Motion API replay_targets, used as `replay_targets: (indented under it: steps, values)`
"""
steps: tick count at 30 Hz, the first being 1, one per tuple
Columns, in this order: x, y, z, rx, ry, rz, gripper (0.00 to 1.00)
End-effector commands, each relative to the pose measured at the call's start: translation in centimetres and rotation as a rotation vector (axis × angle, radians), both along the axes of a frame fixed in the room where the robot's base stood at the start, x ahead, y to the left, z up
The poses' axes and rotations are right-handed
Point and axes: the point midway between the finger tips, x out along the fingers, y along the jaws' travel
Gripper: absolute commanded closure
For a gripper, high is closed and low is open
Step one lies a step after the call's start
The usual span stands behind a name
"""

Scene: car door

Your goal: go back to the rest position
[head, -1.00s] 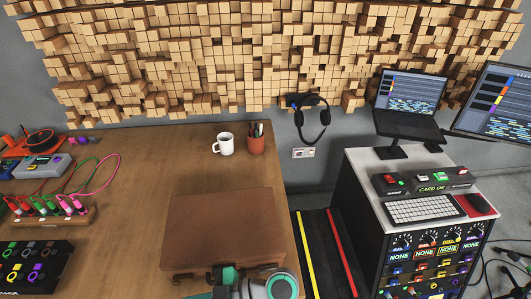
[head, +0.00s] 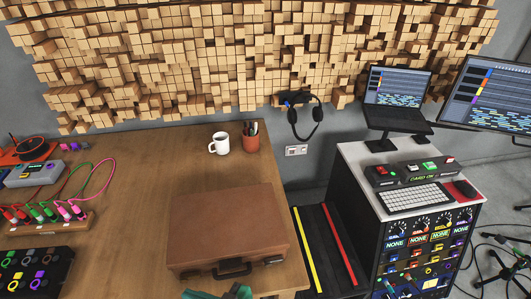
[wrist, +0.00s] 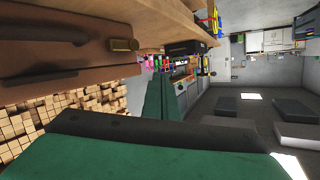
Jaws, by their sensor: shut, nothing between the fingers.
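My gripper (wrist: 160,100) shows as green parts low and central in the wrist view, shut and empty. In the head view only a teal piece of my arm shows at the bottom edge, just in front of the brown case. The closed brown case (head: 232,225) lies flat on the wooden table (head: 150,170), its dark handle (head: 233,268) toward me. In the tilted wrist view the case (wrist: 60,50) fills the upper left, with a brass latch, apart from my gripper.
A white mug (head: 219,143) and a pen cup (head: 251,136) stand behind the case. Cable boards (head: 50,218) and a knob box (head: 35,270) are at left. A console cabinet (head: 405,200) with keyboard and laptop stands at right, past a striped strip (head: 325,245).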

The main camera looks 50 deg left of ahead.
Motion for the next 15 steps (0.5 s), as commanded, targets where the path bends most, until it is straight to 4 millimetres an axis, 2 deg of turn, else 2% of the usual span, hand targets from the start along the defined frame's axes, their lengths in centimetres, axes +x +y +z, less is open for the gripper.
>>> replay_targets:
  steps: [5,8,12,15]
  values:
    - [4.8,-1.7,-4.4,-0.127,0.096,-0.388,1.00]
    - [8.1,-4.2,-7.0,-0.194,0.135,-0.642,1.00]
    - [11.6,-9.4,-9.9,-0.259,0.162,-0.967,1.00]
    - [13.3,-13.7,-11.2,-0.289,0.157,-1.185,1.00]
